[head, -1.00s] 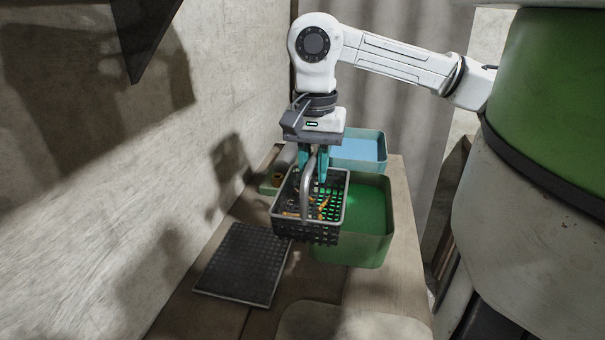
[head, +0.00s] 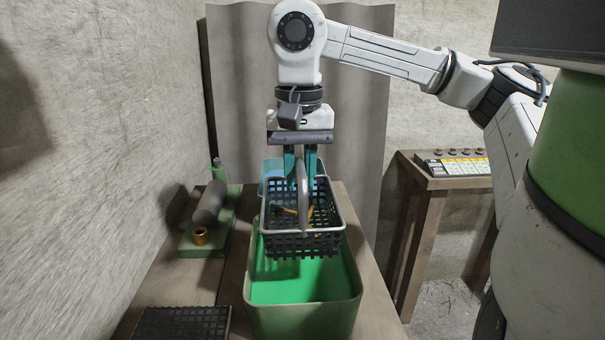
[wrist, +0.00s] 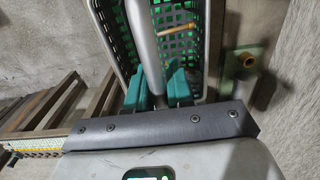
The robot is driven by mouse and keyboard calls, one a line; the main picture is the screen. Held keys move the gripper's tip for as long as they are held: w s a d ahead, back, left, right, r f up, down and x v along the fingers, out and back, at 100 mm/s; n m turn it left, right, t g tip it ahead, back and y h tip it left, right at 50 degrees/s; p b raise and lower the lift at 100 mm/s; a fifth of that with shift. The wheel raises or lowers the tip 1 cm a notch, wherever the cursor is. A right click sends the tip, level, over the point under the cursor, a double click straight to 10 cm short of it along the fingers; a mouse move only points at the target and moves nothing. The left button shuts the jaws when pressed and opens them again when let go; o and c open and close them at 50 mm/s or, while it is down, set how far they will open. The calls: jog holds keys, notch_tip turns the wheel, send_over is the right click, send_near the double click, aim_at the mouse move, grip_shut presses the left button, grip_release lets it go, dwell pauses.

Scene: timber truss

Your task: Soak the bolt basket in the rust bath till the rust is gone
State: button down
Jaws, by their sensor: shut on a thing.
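My gripper (head: 300,168) is shut on the grey handle of the bolt basket (head: 303,243), a dark mesh basket with a grey rim. It hangs upright above the green rust bath (head: 304,318), toward its far end, with green liquid showing below and in front of it. Orange-brown rusty bolts (head: 288,211) lie inside the basket. In the wrist view the basket (wrist: 208,50) and one orange-brown bolt (wrist: 178,31) show beyond the teal fingers (wrist: 165,85). The basket's underside appears clear of the liquid.
A blue bath (head: 272,167) stands behind, partly hidden by the basket. A dark ridged mat (head: 182,322) lies front left. A green stand with a grey cylinder (head: 210,203) and a brass ring (head: 200,236) is beside the wall. A side table (head: 445,183) stands at right.

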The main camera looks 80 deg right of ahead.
notch_tip(320, 180, down, 14)
jog(key=b, duration=1)
dwell(0.3)
jog(key=shift+r, duration=0.2)
jog(key=shift+r, duration=0.45)
jog(key=shift+f, duration=0.1)
dwell(0.4)
jog(key=shift+f+b, duration=0.4)
jog(key=shift+f, duration=0.15)
jog(key=shift+r, duration=0.15)
jog(key=shift+r+p, duration=0.35)
jog(key=shift+r, duration=0.15)
jog(key=shift+f, duration=0.15)
dwell(0.3)
